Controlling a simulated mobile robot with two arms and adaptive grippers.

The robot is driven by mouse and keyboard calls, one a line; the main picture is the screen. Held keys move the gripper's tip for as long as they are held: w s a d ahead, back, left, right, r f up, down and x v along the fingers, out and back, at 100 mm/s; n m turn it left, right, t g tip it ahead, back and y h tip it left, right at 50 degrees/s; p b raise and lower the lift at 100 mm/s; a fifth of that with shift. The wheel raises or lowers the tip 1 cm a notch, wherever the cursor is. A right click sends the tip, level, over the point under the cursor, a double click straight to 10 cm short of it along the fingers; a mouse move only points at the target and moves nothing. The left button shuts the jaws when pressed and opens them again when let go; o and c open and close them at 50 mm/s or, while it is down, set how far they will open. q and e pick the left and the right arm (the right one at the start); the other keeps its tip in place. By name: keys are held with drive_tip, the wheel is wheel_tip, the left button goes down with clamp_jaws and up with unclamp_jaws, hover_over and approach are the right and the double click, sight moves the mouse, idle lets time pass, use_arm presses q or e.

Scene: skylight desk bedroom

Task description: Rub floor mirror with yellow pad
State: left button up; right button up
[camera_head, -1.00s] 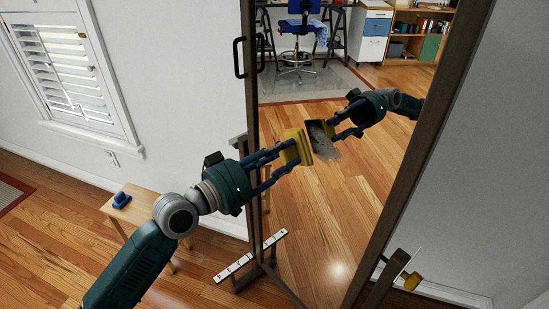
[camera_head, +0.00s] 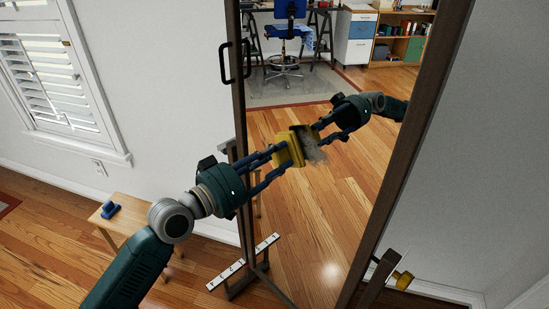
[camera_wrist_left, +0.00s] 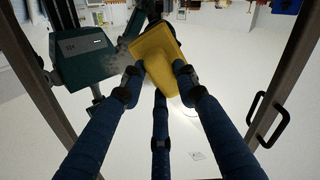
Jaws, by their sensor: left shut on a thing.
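The floor mirror (camera_head: 330,215) stands tilted in a dark wooden frame and fills the middle of the head view. My left gripper (camera_head: 278,156) is shut on the yellow pad (camera_head: 289,148), which is up against the glass or very close to it; the pad and its reflection nearly meet. A grey smudge (camera_head: 313,153) shows on the glass just right of the pad and is partly hidden by it. In the left wrist view the pad (camera_wrist_left: 156,55) sits between the blue fingers, with my arm's reflection behind. My right gripper is not in view.
A small wooden table (camera_head: 135,222) with a blue object (camera_head: 111,210) stands at the left. A black handle (camera_head: 223,63) is on the mirror's left side. The desk, chair and shelves are reflections.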

use_arm(q)
drive_tip(key=shift+w+d, duration=0.5)
